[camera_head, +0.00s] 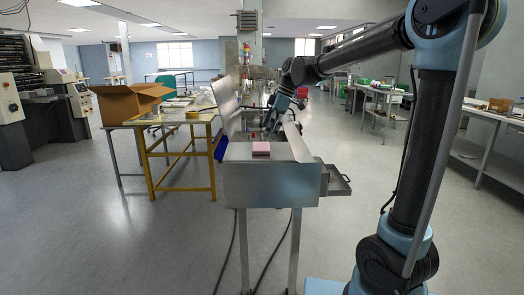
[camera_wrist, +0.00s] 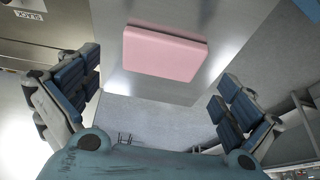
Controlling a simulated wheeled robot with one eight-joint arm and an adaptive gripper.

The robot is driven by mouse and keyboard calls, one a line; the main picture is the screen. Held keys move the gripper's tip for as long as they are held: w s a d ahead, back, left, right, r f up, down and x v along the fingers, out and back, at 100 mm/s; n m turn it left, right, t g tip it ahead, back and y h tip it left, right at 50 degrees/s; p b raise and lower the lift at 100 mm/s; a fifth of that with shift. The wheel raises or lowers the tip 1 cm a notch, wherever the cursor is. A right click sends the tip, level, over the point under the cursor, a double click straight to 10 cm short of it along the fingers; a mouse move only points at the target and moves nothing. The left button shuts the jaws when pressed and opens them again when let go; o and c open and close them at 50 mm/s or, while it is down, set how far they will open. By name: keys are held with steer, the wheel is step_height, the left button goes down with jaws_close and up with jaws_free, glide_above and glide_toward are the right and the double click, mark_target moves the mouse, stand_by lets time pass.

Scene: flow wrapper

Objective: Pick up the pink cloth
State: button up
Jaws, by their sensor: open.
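The pink cloth (camera_head: 261,148) is a flat, folded, roughly square pad. It lies on the near end of the metal flow wrapper (camera_head: 262,185) in the head view. In the wrist view the pink cloth (camera_wrist: 165,53) shows at the upper middle, on the bare metal surface. My gripper (camera_wrist: 170,100) has its two fingers spread wide apart, one at each side of the wrist view. Nothing is between the fingertips. The cloth appears beyond the fingers, apart from them.
Raised metal side panels (camera_head: 226,105) flank the wrapper's channel. A small metal tray (camera_head: 338,181) juts out on its right. A yellow-framed table (camera_head: 182,153) with an open cardboard box (camera_head: 133,102) stands to the left. The floor around the wrapper is mostly clear, with cables beneath it.

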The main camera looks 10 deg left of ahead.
mark_target(262, 145)
steer(key=shift+x, duration=2.55)
steer(key=shift+s, duration=0.15)
steer(key=c, duration=0.6)
steer(key=shift+r, duration=0.1)
step_height(262, 145, up, 10)
steer(key=shift+o, duration=0.8)
steer(key=shift+c, duration=1.2)
steer(key=shift+s, duration=0.1)
